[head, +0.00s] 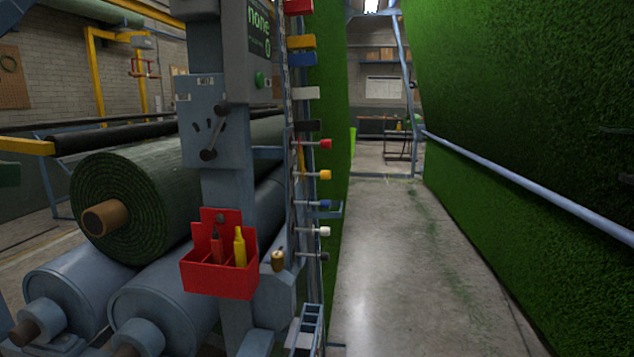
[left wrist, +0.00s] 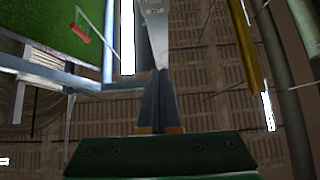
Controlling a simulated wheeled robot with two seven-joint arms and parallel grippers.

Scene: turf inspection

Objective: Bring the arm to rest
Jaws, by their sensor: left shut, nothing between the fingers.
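My left gripper (left wrist: 161,80) shows in the left wrist view, with its two grey fingers together above the dark green palm. Nothing is seen between the fingers. A pale grey upright part stands beyond the fingertips in that view; I cannot tell how far off it is. I cannot make out the left gripper in the head view. My right gripper is in neither view.
A grey machine post (head: 229,195) carries a red tool holder (head: 219,281) and a row of coloured knobs. A turf roll (head: 135,195) lies on grey rollers (head: 85,280) at left. A turf wall (head: 530,90) and rail (head: 520,180) bound the clear floor (head: 400,270) at right.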

